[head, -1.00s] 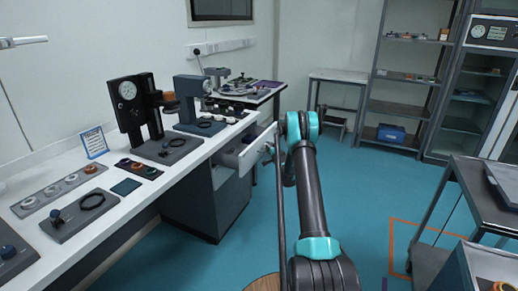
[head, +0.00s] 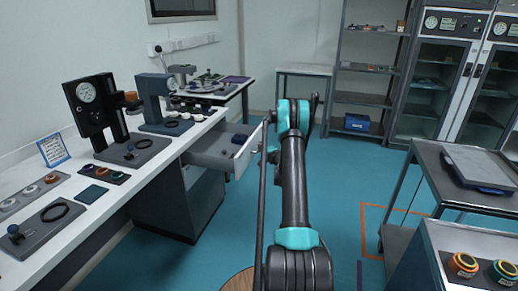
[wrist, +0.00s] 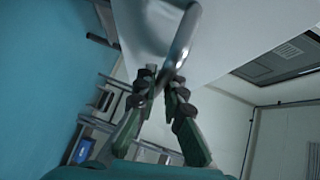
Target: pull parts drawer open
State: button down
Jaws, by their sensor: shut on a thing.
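The parts drawer (head: 212,157) is a pale drawer under the white bench top, slid well out with dark small parts visible inside. In the wrist view its pale front (wrist: 240,35) fills the top, with a curved metal handle (wrist: 183,38) in front. My gripper (wrist: 161,80) is shut on the handle, one dark-padded finger on each side of it. In the head view my gripper is mostly hidden behind my arm, to the right of the drawer front.
The white bench (head: 145,170) runs along the left with gauges and parts trays on it. The blue floor (head: 330,190) between is clear.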

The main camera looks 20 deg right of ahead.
jog(key=c, duration=1.6)
grip_release()
jog(key=s+d+r, duration=0.1)
jog(key=s, duration=1)
jog(key=shift+s+d+r, duration=0.3)
jog(key=shift+s+d, duration=0.05)
jog(key=shift+d, duration=0.05)
